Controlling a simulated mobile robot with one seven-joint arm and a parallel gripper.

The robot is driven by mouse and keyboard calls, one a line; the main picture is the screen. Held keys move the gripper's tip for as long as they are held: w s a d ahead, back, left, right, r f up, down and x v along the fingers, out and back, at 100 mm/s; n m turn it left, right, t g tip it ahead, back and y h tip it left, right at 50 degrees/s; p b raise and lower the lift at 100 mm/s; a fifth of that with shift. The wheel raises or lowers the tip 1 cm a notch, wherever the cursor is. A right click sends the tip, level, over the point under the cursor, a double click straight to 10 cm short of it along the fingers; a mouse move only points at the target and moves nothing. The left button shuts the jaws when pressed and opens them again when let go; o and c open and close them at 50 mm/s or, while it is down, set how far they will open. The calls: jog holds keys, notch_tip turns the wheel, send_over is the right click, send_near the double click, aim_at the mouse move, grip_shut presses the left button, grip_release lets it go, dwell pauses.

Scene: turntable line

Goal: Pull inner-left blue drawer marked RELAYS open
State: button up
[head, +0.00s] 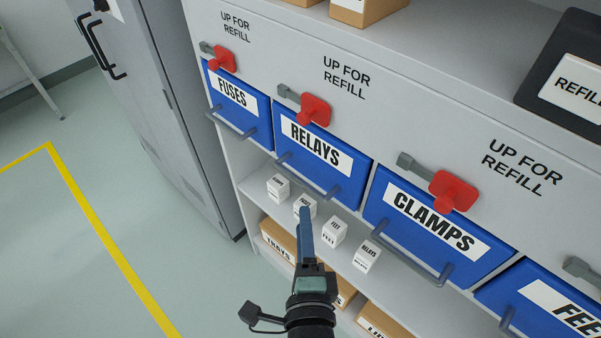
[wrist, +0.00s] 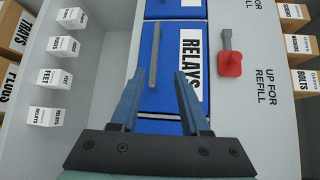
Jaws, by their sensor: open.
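The blue RELAYS drawer (head: 316,146) is second from the left in the row, between FUSES and CLAMPS, and looks shut. Its grey bar handle (head: 300,183) runs along the lower front. In the wrist view the drawer (wrist: 170,45) appears turned sideways, with its handle (wrist: 154,58) upright in the picture. My gripper (head: 304,212) is open and empty, in front of and below the handle in the head view. In the wrist view my fingers (wrist: 159,82) point at the drawer, and the handle's lower end shows between their tips. I cannot tell whether they touch it.
The FUSES drawer (head: 238,98) and CLAMPS drawer (head: 435,222) flank it. A red tab on a grey lever (head: 315,108) sits above RELAYS, under UP FOR REFILL. Small labelled white boxes (head: 334,231) stand on the shelf below. A grey cabinet (head: 165,90) stands left; floor is clear there.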

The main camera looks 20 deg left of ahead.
aim_at(299, 184)
jog(key=x, duration=0.4)
jog(key=p+x, duration=0.1)
jog(key=x, duration=0.3)
jog(key=f+x, duration=0.1)
jog(key=x, duration=0.3)
jog(key=shift+w+a, duration=0.1)
jog(key=shift+a, duration=0.1)
grip_shut()
dwell(1.2)
